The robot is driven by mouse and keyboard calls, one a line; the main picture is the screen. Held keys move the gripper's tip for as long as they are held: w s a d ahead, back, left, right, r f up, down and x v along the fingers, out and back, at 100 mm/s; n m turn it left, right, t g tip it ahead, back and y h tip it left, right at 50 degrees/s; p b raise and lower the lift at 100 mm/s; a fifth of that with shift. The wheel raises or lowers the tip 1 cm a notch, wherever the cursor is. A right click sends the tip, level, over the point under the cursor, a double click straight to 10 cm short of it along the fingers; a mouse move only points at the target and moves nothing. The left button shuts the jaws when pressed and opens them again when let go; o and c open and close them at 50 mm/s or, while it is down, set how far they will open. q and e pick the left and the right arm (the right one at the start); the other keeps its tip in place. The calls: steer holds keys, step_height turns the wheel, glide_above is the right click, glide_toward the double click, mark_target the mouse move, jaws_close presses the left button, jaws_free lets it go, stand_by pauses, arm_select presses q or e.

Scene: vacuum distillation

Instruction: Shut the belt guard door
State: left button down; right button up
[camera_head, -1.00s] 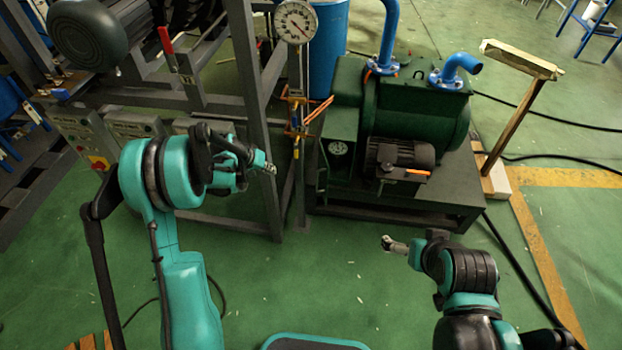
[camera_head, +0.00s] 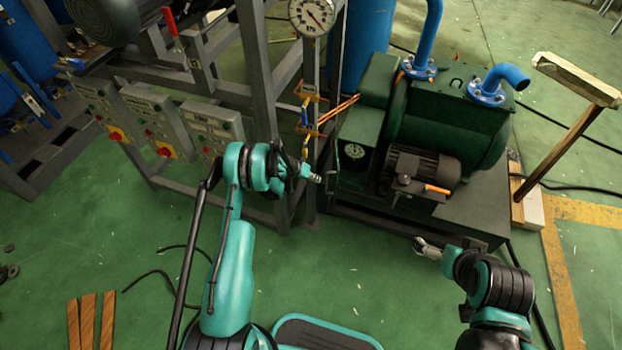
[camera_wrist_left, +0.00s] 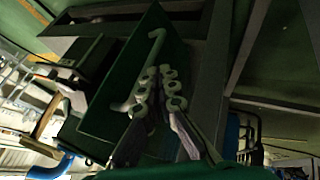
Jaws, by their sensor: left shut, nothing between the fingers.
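The belt guard (camera_head: 366,125) is the dark green housing on the left end of the green pump. Its door (camera_head: 335,160) appears as a thin panel seen nearly edge-on, standing open, with a round part visible in the housing beside it. In the left wrist view the green door panel (camera_wrist_left: 108,100) fills the middle, with a pale bent handle (camera_wrist_left: 156,46). My left gripper (camera_head: 315,178) is shut and empty, close to the door's left side; its fingers (camera_wrist_left: 160,88) overlap the handle in the wrist view. Contact cannot be told. My right gripper (camera_head: 427,248) is in front of the pump base, away from the door.
A grey frame with control boxes (camera_head: 210,128) and a pressure gauge (camera_head: 311,16) stands close on the left. A black motor (camera_head: 420,172) sits on the pump's front. A wooden post (camera_head: 560,145) stands right. The green floor (camera_head: 370,270) in front is clear.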

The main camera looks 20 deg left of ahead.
arm_select(q)
steer(key=x, duration=0.3)
steer(key=shift+w+b, duration=0.1)
steer(key=shift+b, duration=0.3)
arm_select(e)
steer(key=shift+f, duration=0.65)
arm_select(q)
steer(key=shift+d, duration=0.1)
